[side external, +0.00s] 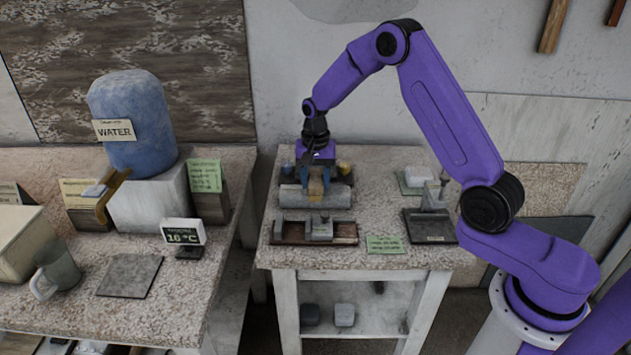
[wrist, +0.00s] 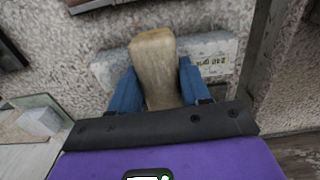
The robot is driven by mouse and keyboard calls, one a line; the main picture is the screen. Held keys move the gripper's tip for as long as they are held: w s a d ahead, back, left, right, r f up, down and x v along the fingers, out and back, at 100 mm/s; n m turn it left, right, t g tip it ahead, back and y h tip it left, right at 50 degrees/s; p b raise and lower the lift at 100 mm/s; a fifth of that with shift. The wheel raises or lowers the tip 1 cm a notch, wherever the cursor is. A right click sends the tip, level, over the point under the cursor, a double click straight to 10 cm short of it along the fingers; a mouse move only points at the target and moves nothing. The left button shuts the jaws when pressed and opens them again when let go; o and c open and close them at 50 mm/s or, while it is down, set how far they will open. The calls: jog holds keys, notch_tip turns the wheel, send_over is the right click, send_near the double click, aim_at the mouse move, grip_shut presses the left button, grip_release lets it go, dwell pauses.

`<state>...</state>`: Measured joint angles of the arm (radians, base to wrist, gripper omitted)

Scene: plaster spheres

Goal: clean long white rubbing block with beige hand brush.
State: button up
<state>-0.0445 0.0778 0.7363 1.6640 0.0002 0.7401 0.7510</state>
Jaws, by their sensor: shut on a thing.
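My gripper (side external: 316,188) is over the work table, with its blue fingers pointing down. It is shut on the beige hand brush (side external: 316,186), which also shows between the fingers in the wrist view (wrist: 155,65). The long white rubbing block (side external: 338,197) lies crosswise on the table under the brush. In the wrist view the block (wrist: 215,52) extends to both sides of the brush and bears small dark lettering. The brush overlaps the block's middle in both views. Its underside is hidden, so I cannot tell whether it touches the block.
A wooden board with grey blocks (side external: 343,232) lies in front. A green note (side external: 386,245), a dark device (side external: 428,229) and a white block on a green pad (side external: 418,177) are to the right. A dark tray with rounded pieces (side external: 343,168) is behind my gripper. The left bench holds a water jug (side external: 135,110).

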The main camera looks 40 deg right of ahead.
aim_at(316, 170)
jog(key=shift+w+d, duration=1.15)
jog(key=shift+d, duration=0.05)
jog(key=shift+s+a, duration=0.1)
jog(key=shift+s+a+f, duration=0.1)
jog(key=shift+s+a, duration=1.35)
jog(key=shift+a, duration=0.05)
jog(key=shift+w+d, duration=1.55)
jog(key=shift+d, duration=0.05)
jog(key=shift+a, duration=0.1)
jog(key=shift+s+a+r, duration=0.7)
jog(key=shift+s+r, duration=0.05)
jog(key=shift+s, duration=0.05)
